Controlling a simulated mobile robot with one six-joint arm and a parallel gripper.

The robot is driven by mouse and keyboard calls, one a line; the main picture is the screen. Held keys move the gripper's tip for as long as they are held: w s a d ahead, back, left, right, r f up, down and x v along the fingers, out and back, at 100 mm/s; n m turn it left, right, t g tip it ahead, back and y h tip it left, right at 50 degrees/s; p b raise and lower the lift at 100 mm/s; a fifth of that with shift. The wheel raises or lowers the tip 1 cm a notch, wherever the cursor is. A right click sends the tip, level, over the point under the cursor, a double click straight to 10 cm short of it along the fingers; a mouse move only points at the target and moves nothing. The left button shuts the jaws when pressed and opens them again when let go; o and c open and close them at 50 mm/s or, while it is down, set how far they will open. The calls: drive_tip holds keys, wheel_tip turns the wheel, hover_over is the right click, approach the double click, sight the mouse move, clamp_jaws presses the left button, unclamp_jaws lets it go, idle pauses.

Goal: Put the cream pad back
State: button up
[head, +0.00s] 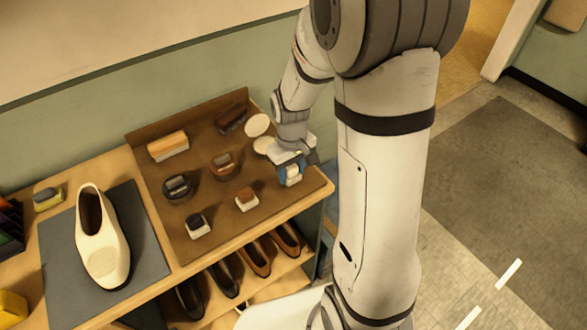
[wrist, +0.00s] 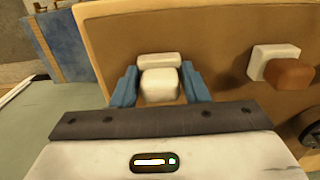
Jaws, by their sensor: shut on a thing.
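The cream pad (head: 292,177) is at the right end of the brown board (head: 222,238). My gripper (head: 290,168) is over it, pointing down, with its blue fingers on either side of the pad. In the wrist view, the cream pad (wrist: 160,84) with its pale block sits between the two blue fingers (wrist: 160,88), near the board's edge. The gripper is shut on it. I cannot tell whether the pad touches the board.
A brown pad (head: 246,198) and a dark pad (head: 197,224) stand on the board, with tins (head: 178,187), brushes (head: 168,147) and pale discs (head: 258,125) behind. A cream shoe (head: 100,240) rests on a grey mat (head: 60,265). More shoes (head: 256,258) stand on the shelf below.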

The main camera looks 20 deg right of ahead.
sight(292, 167)
drive_tip(key=o, duration=0.9)
drive_tip(key=shift+f, duration=0.1)
drive_tip(key=shift+o, duration=0.2)
wheel_tip(292, 167, up, 11)
drive_tip(key=shift+r, duration=0.15)
drive_tip(key=s+r+m+t, duration=0.3)
drive_tip(key=s+r, duration=0.1)
drive_tip(key=s, duration=1)
drive_tip(key=shift+d+r+m, duration=0.15)
drive_tip(key=shift+d+m, duration=0.1)
drive_tip(key=shift+m, duration=0.05)
